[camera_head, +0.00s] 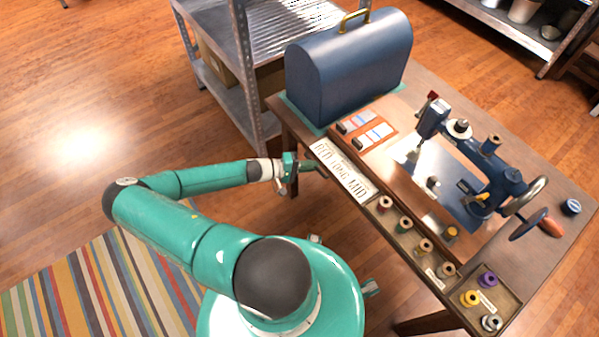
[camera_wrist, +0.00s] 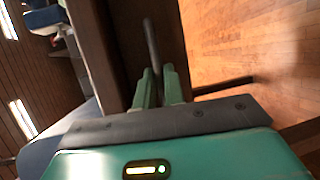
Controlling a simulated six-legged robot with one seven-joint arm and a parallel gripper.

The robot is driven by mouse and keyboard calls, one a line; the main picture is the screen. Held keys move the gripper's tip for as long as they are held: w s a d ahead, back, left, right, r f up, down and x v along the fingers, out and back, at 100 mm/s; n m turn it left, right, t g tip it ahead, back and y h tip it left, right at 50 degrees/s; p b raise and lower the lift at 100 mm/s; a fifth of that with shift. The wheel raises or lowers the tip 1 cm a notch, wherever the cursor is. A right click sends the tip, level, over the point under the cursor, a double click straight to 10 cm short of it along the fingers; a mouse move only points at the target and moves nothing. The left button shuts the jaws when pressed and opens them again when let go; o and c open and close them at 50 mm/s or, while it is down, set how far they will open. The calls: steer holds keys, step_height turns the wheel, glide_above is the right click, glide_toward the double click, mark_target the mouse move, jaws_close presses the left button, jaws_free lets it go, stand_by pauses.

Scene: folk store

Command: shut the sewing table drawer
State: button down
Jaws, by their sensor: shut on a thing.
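The sewing table (camera_head: 545,180) stands at the right in the head view, with a sewing machine (camera_head: 490,165) on top. My gripper (camera_head: 306,165) is at its near left side, just below the tabletop edge. In the wrist view, my gripper (camera_wrist: 160,88) has its green fingers shut on a thin dark bar, which looks like a drawer handle (camera_wrist: 151,42). A dark brown wooden panel (camera_wrist: 125,35) is close behind the bar and is likely the drawer front. From the head view I cannot tell how far the drawer stands out.
A blue domed case (camera_head: 345,70) stands at the table's far left corner. Several thread spools (camera_head: 405,224) line the near edge. A metal shelf (camera_head: 240,60) stands behind the table. A striped rug (camera_head: 95,290) lies at lower left; the wooden floor (camera_head: 80,130) is clear at left.

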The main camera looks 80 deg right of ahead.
steer(key=shift+s+d, duration=0.2)
steer(key=c, duration=1.5)
jaws_free()
steer(key=v, duration=1.4)
